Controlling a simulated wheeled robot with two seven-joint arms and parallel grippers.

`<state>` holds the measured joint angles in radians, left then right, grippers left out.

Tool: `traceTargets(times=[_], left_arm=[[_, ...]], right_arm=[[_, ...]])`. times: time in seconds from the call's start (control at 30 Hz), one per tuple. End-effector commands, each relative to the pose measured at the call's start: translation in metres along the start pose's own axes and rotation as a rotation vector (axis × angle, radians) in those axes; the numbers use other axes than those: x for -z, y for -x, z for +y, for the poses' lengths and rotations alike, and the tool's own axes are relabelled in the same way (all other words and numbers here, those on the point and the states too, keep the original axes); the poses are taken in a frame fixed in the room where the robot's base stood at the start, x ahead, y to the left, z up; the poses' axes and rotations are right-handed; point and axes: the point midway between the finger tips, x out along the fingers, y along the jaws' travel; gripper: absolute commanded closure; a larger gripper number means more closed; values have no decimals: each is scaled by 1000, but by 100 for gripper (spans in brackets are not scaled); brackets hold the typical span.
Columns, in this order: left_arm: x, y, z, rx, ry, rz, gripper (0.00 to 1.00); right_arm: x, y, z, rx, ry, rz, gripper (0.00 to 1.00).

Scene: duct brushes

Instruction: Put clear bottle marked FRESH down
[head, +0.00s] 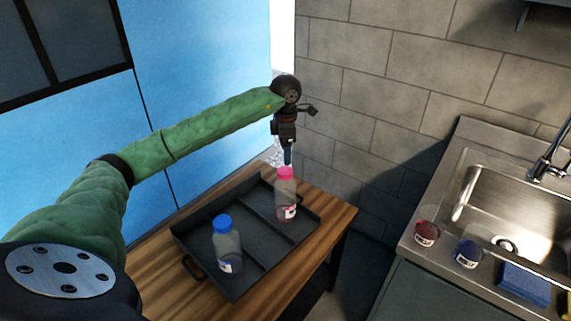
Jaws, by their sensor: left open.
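A clear bottle with a pink cap and a red-marked label (286,202) stands upright in the right part of the black tray (185,229). A second clear bottle with a blue cap and a blue-marked label (227,246) stands upright in the tray's near left part. The label words are too small to read, so I cannot tell which is marked FRESH. My left gripper (288,157) points down just above the pink cap. It is open and appears empty; its far finger is hidden. My right gripper is not in view.
The tray has low dividers and lies on a wooden table (339,216). On the sink counter at right stand a red jar (426,232) and a blue jar (467,253), beside a blue sponge (525,283). A blue panel is at left and a grey block wall behind.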

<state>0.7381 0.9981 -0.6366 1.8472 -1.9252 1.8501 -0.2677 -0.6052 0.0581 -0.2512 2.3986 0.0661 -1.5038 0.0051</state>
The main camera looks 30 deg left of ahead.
Motion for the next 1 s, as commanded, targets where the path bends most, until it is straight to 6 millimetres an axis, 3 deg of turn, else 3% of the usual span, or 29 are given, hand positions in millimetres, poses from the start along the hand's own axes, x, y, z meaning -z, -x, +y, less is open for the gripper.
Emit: traceTargets(times=[0.3,1.0], left_arm=[[0,24,0,0,0,0,31],[0,25,0,0,0,1,31]], right_arm=[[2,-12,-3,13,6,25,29],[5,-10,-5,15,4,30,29]])
